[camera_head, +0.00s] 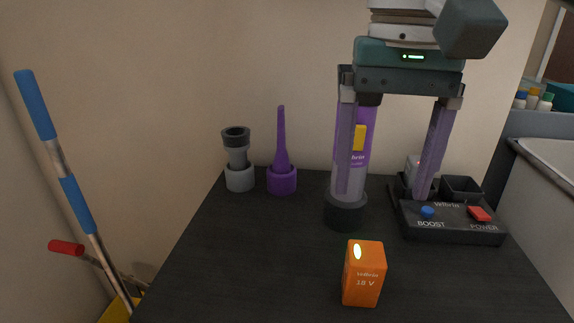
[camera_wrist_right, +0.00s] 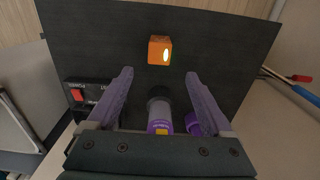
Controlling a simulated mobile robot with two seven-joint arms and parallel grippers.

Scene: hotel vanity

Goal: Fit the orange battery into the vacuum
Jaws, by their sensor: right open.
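The vacuum (camera_head: 347,186), purple and clear with a yellow button and a dark base, stands upright behind the battery. My right gripper (camera_head: 382,193) is open and empty, its fingers pointing down. One finger overlaps the vacuum in the head view; the other is to its right. In the right wrist view the vacuum (camera_wrist_right: 159,112) shows between the fingers. My left gripper is out of view.
A dark dock (camera_head: 452,222) with blue BOOST and red POWER buttons stands right of the vacuum. A grey nozzle (camera_head: 237,160) and a purple nozzle (camera_head: 281,160) stand in holders at the back left. Table space left of the battery is clear.

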